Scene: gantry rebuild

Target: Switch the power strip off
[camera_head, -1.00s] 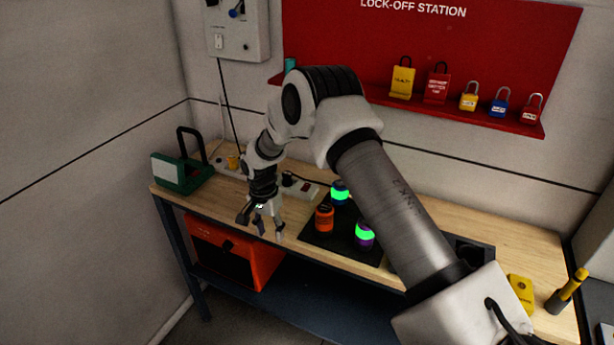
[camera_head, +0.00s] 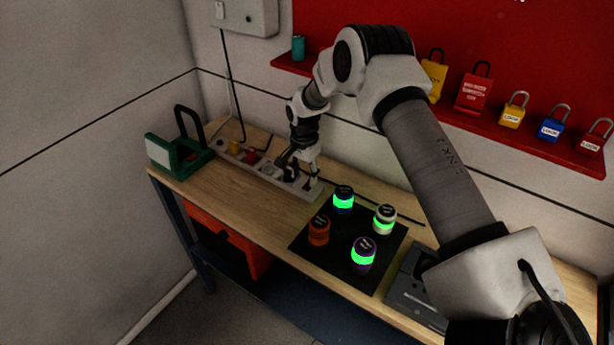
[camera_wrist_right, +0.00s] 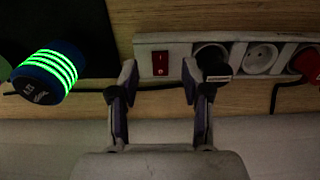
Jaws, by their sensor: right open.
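Contact with the strip is unclear. My left gripper is not in view.
A black mat (camera_head: 304,243) with several glowing-banded canisters lies in front of the strip. A green case (camera_head: 178,157) stands at the bench's left end. The red lock-off shelf (camera_head: 450,110) with padlocks hangs above. Bare wood lies left of the mat.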

